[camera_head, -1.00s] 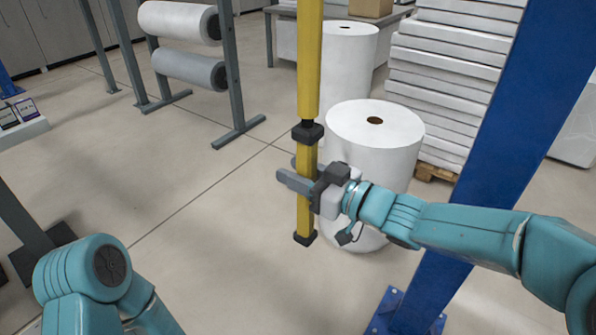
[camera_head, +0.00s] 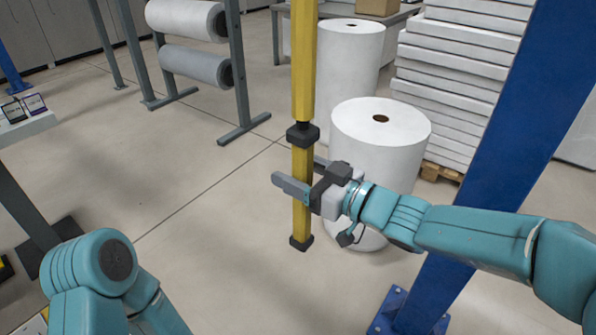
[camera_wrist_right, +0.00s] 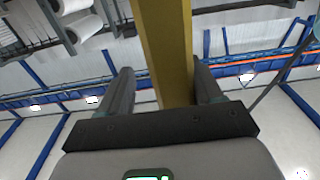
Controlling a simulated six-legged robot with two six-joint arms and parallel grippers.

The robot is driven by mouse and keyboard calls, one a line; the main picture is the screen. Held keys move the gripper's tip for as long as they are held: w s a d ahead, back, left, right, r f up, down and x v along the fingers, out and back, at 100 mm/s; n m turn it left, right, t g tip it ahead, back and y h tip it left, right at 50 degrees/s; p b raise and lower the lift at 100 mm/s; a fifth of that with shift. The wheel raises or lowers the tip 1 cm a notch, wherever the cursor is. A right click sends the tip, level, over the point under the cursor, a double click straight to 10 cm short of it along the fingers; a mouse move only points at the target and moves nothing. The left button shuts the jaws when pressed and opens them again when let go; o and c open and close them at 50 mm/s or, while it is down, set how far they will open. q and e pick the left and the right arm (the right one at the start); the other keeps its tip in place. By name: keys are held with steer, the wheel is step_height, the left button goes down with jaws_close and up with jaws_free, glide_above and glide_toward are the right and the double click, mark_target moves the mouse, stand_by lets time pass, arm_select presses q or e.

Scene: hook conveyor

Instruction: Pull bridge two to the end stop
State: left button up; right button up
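A yellow square bar (camera_head: 303,75) hangs upright in the head view, with a dark collar partway down and a dark cap at its lower end. My right gripper (camera_head: 303,180) is at its lower section, between collar and cap. Its two fingers lie on either side of the bar. In the right wrist view the bar (camera_wrist_right: 165,45) runs between the fingers (camera_wrist_right: 162,80), with a visible gap on the left and the bar close to the right finger. The bar's upper end and any bridge or end stop are out of view. Of my left arm only teal links show.
A large white roll (camera_head: 380,135) stands close behind my right gripper. A blue post (camera_head: 500,150) rises on the right, beside my right arm. A roll rack (camera_head: 238,70) and stacked white sheets (camera_head: 455,70) stand farther back. Floor left of the bar is clear.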

steer(key=shift+w+d, duration=0.1)
stand_by(0.4)
steer(key=b+v, duration=0.2)
steer(key=v, duration=1.4)
steer(key=shift+d, duration=0.15)
